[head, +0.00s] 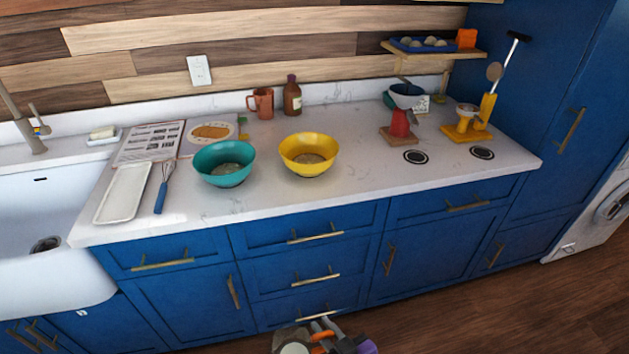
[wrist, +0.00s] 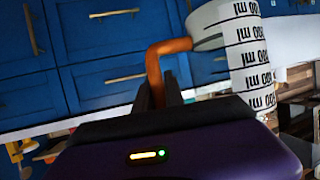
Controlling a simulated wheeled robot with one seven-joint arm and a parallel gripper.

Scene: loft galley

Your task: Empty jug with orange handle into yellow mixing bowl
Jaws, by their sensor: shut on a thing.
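The jug is white with black ml markings and an orange handle (wrist: 165,62); its body (wrist: 247,60) fills the upper right of the wrist view. My gripper (wrist: 158,85) is shut on the handle. In the head view the jug (head: 292,346) is at the bottom edge, partly cut off, in front of the drawers and below the counter top. Its contents cannot be made out. The yellow mixing bowl (head: 309,168) stands upright mid-counter, well above and apart from the jug in the head view. Something beige lies inside it.
A teal bowl (head: 224,178) stands left of the yellow one. A whisk (head: 163,187), white tray (head: 124,192) and open book (head: 152,141) lie further left. A copper mug (head: 262,102) and brown bottle (head: 292,97) stand behind. Counter right of the yellow bowl is clear up to a red stand (head: 400,123).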

